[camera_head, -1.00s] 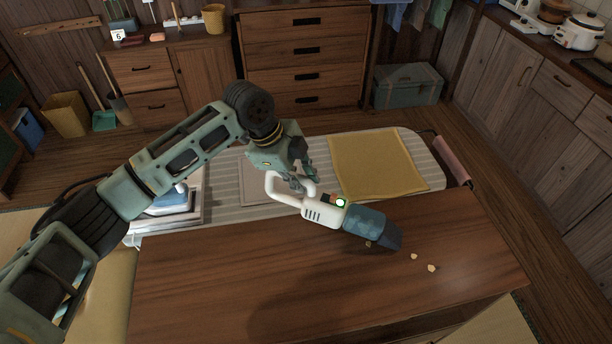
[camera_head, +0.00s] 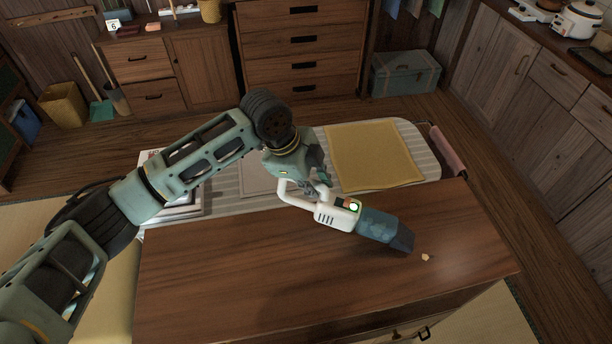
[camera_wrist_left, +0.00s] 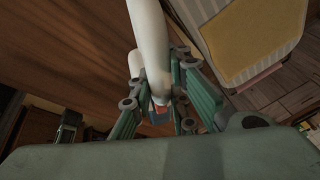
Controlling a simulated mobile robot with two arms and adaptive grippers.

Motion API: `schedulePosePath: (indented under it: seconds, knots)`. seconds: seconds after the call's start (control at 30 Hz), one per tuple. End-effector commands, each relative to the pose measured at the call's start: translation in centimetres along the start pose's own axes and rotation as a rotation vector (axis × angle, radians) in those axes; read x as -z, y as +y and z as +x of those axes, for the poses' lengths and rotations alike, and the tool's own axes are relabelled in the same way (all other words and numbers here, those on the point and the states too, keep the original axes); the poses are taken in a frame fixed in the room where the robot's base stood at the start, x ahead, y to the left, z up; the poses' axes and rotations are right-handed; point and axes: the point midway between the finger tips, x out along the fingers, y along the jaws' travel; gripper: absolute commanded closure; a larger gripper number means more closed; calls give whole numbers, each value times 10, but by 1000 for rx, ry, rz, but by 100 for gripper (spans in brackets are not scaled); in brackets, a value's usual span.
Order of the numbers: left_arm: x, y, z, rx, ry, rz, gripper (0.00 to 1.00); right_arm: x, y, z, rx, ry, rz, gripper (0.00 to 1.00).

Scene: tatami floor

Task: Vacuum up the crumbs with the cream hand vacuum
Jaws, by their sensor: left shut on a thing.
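The cream hand vacuum (camera_head: 335,213) has a looped handle, a lit green button and a dark blue-grey nozzle. It is held over the wooden table top (camera_head: 230,275), nozzle pointing right and slightly down. My left gripper (camera_head: 318,190) is shut on its handle; the left wrist view shows the fingers (camera_wrist_left: 158,98) around the cream handle (camera_wrist_left: 150,40). One pale crumb (camera_head: 425,257) lies on the table just right of the nozzle tip. The nozzle hides the table beneath it. My right gripper is in neither view.
Drawers (camera_head: 303,65) and a grey-green chest (camera_head: 405,73) stand farther back. The table top's left and front are clear.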

Motion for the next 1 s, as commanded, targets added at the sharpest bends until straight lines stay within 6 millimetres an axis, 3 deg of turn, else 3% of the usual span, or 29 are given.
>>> schedulePosePath:
  seconds: [0.8,1.0]
  knots:
    - [52,21,7,3,6,2,100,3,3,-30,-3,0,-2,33]
    - [37,20,4,3,3,-2,100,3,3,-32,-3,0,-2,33]
